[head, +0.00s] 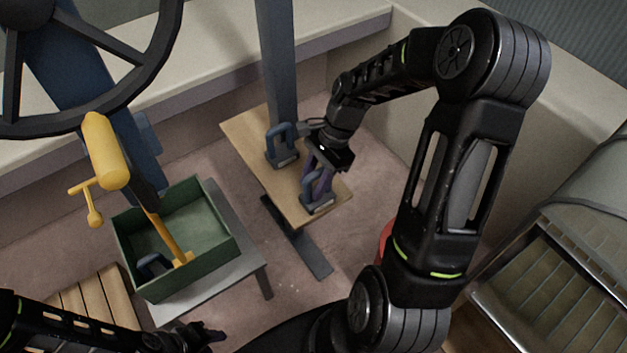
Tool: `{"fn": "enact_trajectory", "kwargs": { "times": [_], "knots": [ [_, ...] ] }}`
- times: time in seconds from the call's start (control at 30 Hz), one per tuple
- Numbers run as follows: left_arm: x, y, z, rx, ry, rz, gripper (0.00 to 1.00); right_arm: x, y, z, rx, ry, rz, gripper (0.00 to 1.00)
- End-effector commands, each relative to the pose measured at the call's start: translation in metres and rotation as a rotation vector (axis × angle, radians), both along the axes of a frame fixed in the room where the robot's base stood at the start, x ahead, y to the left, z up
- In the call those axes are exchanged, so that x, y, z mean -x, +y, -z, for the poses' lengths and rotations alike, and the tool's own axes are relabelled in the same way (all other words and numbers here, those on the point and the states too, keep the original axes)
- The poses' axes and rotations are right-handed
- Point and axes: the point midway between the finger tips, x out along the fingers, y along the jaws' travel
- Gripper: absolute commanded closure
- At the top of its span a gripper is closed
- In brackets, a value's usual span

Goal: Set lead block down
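A lead block (318,204) with a blue looped handle is at the near end of a wooden board. It looks upright, but whether its base fully rests on the board is hard to tell. My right gripper (319,176) reaches down to this handle from above, its fingers overlapping the loop. Whether they are closed on it cannot be made out. A second block (283,156) with a blue handle stands farther back on the board (252,139). My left gripper (210,335) is low in the picture, away from the blocks; its finger gap is unclear.
A green tray (190,282) on a grey stand holds another blue handle (153,266) and the foot of a yellow-handled tool (104,150). A steering wheel (80,115) is upper left.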

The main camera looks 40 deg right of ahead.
Motion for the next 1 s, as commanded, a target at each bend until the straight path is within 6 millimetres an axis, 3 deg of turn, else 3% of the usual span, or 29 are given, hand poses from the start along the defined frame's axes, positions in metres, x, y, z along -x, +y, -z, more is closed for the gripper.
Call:
{"fn": "enact_trajectory", "kwargs": {
  "times": [0.47,1.0],
  "knots": [
    [0.0,0.0,-0.002,0.0,0.0,0.0,0.64,0.0,-0.003,-0.01,0.001,-0.001,0.0,0.58],
    [0.0,0.0,-0.01,0.0,0.0,-0.001,0.64,0.0,-0.041,-0.101,0.001,-0.003,0.001,0.58]
  ]
}}
